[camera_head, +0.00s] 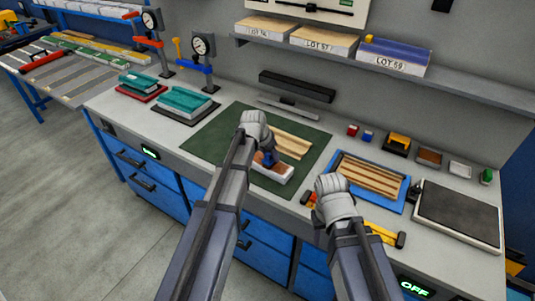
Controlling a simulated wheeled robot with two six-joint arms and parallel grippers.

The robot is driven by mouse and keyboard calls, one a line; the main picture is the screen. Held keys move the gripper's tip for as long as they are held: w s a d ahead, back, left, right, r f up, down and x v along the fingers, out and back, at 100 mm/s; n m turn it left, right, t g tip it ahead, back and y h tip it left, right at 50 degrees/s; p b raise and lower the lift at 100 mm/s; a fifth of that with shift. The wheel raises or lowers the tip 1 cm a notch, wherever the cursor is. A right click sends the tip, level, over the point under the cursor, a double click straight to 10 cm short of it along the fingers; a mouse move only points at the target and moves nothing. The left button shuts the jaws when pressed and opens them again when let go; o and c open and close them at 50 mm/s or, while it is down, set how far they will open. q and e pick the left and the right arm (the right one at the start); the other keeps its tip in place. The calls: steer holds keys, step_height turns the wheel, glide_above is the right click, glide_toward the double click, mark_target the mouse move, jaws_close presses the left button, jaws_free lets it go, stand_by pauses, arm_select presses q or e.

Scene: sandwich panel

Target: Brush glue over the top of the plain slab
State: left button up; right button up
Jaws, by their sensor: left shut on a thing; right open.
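My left gripper (264,147) is over the green mat (212,138), shut on a small blue-and-brown thing (268,158), which looks like a brush; the hand hides much of it. Just below it is a pale, white-sided block or shallow tray (285,176) at the mat's front edge; I cannot tell if they touch. A tan slab (295,150) lies on the mat behind them, partly covered by the gripper. I cannot make out glue on it. My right gripper (331,184) is open and seems empty, over the bench front between the mat and a blue tray.
The blue tray (405,204) holds wooden strips. A dark flat plate (459,213) lies to its right. Orange-and-yellow tools (384,233) lie near the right gripper. Two gauge presses (203,48) and teal stacks (188,102) stand left. A shelf (470,87) hangs behind.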

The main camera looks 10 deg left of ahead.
arm_select(q)
steer(key=shift+d, duration=0.1)
steer(key=shift+s+d, duration=0.35)
steer(key=shift+d, duration=0.5)
steer(key=shift+s+d, duration=0.3)
steer(key=shift+d, duration=0.5)
steer(key=shift+d, duration=0.1)
steer(key=shift+s+d, duration=0.35)
steer(key=shift+d, duration=0.45)
steer(key=shift+s+d, duration=0.35)
steer(key=shift+d, duration=0.45)
step_height(320, 180, up, 6)
steer(key=p, duration=0.6)
